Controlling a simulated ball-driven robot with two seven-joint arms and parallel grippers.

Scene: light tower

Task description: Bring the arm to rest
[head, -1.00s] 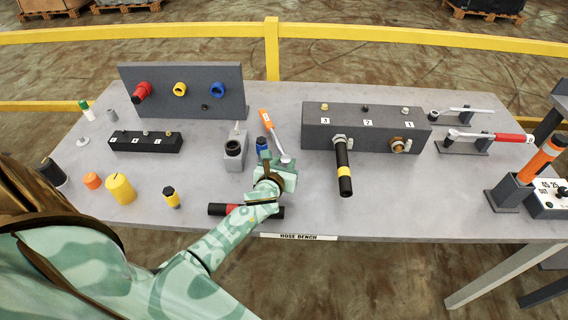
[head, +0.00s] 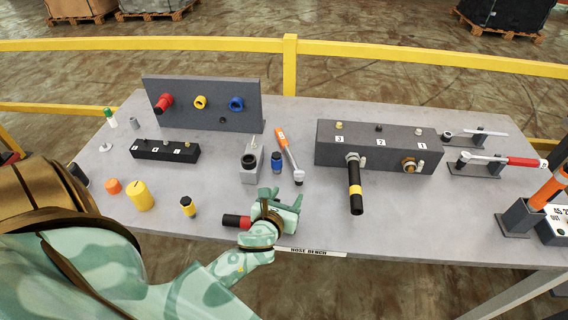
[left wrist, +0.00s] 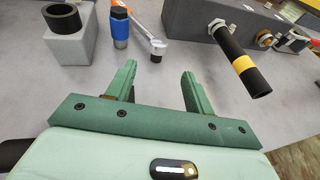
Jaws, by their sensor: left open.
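My left gripper (head: 288,200) is over the front edge of the grey hose bench (head: 300,238), near the bench label. In the left wrist view its two green fingers (left wrist: 158,92) stand apart with nothing between them. A black tube with a red band (head: 236,220) lies on the bench, partly hidden behind my left gripper and wrist. My right gripper is not seen.
A dark block with numbered ports (head: 375,147) has a yellow-banded hose (head: 355,190) sticking out toward me, right of my gripper. A grey panel with coloured fittings (head: 203,104) stands at the back left. A yellow cylinder (head: 139,196) is at the left.

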